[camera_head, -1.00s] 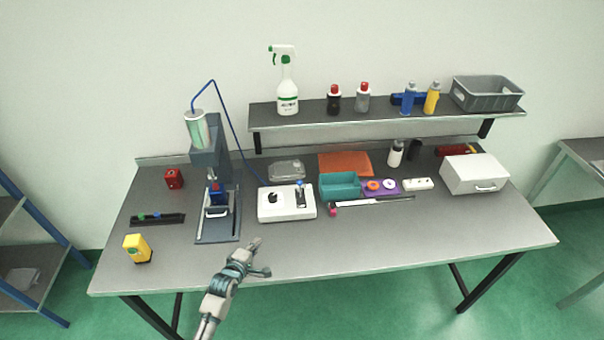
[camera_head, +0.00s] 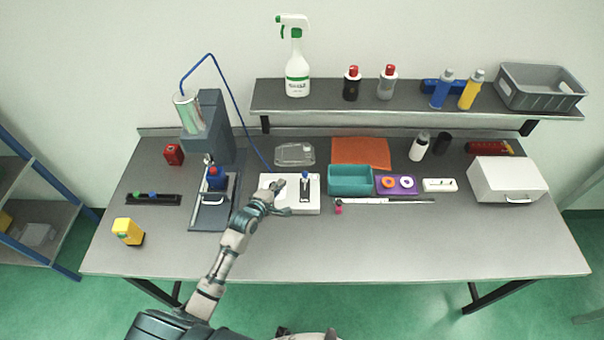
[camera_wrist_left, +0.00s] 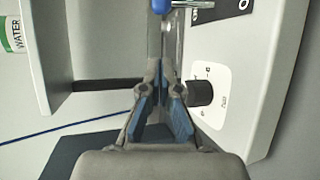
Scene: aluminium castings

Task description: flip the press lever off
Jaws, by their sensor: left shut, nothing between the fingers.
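The white control box (camera_head: 310,208) stands on the bench right of the press (camera_head: 213,125). Its lever (camera_head: 305,177) has a blue knob and rises from a dark plate on the box's right half. In the left wrist view the lever's blue tip (camera_wrist_left: 176,3) shows at the top edge, beyond the fingers. My left gripper (camera_head: 279,186) is over the box's left half, left of the lever and apart from it. Its fingers (camera_wrist_left: 160,66) are shut and empty. My right gripper is out of view.
A teal bin (camera_head: 350,180) and a purple tray (camera_head: 396,186) stand right of the box. A clear container (camera_head: 295,153) lies behind it. A blue hose (camera_head: 232,108) runs down from the press.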

